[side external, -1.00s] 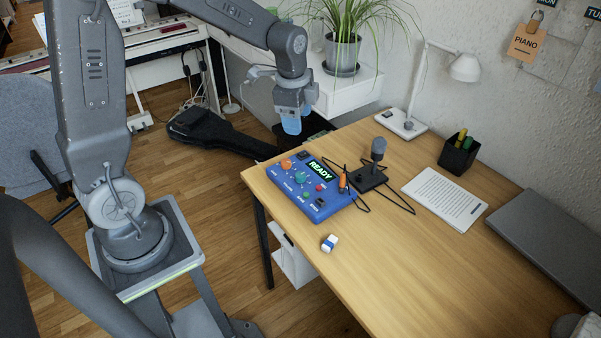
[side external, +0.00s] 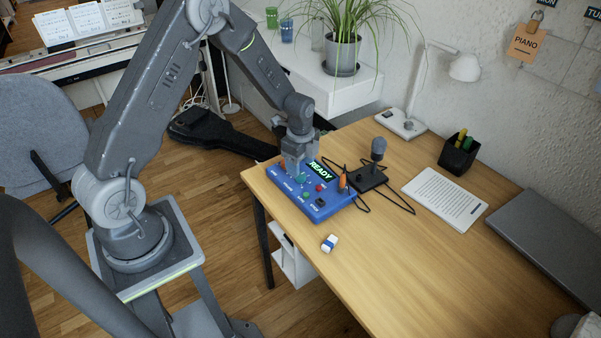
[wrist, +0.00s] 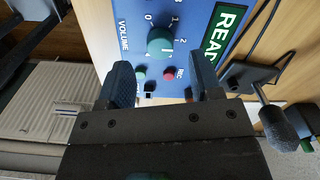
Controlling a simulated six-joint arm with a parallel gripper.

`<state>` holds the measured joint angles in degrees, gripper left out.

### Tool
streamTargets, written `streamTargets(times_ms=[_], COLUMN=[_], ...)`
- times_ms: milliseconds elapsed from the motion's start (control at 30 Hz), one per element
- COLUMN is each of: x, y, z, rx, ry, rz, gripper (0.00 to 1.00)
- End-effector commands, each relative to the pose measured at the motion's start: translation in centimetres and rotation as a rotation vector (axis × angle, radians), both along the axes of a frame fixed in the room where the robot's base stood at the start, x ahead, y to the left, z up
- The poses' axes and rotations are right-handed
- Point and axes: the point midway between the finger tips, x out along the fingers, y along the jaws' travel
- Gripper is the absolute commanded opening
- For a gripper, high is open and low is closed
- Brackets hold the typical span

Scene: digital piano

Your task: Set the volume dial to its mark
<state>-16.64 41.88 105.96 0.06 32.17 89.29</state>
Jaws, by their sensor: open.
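The blue control box (side external: 318,208) lies on the wooden desk, its screen (side external: 320,172) reading READY. In the wrist view the teal volume dial (wrist: 160,41) sits beside the word VOLUME, with several numbers around it. A thin pale line shows on the dial; I cannot make out a target mark. My gripper (side external: 294,172) is low over the box in the side view and partly hides its knobs. In the wrist view my gripper (wrist: 159,68) is open, its two blue fingers apart, with the dial just past the tips and between their lines. I see no contact.
A red button (wrist: 168,73) and a small green knob (wrist: 141,73) are close to the dial. An eraser (side external: 330,243) lies in front; the desk's front is mostly clear.

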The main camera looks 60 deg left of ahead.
Motion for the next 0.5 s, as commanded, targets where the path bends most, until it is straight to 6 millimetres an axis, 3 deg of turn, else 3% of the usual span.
streamTargets(times_ms=[200, 500], x=[0.0, 0.0], y=[0.0, 0.0], z=[-3.0, -3.9], rx=[0.0, 0.001], ry=[0.0, -0.002], rz=[0.0, 0.001], gripper=[0.59, 0.59])
